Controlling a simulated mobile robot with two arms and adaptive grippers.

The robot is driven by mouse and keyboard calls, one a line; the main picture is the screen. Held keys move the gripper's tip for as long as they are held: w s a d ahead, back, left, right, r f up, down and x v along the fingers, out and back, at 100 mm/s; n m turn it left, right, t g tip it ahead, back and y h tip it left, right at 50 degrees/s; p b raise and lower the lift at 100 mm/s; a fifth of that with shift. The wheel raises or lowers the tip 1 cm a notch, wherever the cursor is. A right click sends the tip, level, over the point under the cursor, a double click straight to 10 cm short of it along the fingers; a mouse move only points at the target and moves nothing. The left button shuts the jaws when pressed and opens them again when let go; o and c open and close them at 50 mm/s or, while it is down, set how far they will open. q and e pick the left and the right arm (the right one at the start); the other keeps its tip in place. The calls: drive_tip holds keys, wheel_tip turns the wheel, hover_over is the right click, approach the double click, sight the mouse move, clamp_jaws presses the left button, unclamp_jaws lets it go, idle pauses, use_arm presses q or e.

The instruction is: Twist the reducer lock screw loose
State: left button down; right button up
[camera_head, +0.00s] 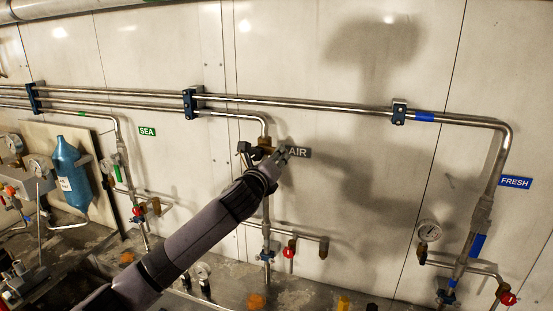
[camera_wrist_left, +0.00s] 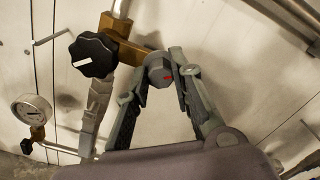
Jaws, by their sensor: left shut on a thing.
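The reducer is a brass body (camera_wrist_left: 130,52) on the middle pipe run, by the AIR label; a bit of its brass (camera_head: 265,142) shows in the head view. A black knob (camera_wrist_left: 93,55) with a white line sits on its left side. The lock screw (camera_wrist_left: 159,72), a grey faceted head with a red mark, is at the brass body's right end. My left gripper (camera_wrist_left: 162,62) has its two fingers on either side of the screw head and is shut on it. In the head view my left gripper (camera_head: 277,158) hides the screw. My right gripper is not in view.
Steel pipes (camera_head: 300,104) run along the pale wall panels above. A pressure gauge (camera_wrist_left: 31,109) is at lower left in the wrist view. A blue bottle (camera_head: 70,175) stands at far left.

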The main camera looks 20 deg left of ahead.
use_arm(q)
drive_tip(key=n, duration=1)
drive_tip(key=shift+f+n, duration=0.2)
drive_tip(key=shift+n, duration=0.1)
drive_tip(key=shift+b, duration=0.3)
drive_tip(key=c, duration=1.4)
unclamp_jaws()
drive_tip(key=shift+a, duration=0.1)
drive_tip(key=shift+s, duration=0.1)
drive_tip(key=s, duration=1.2)
drive_tip(key=shift+a, duration=0.2)
drive_tip(key=shift+w, duration=0.1)
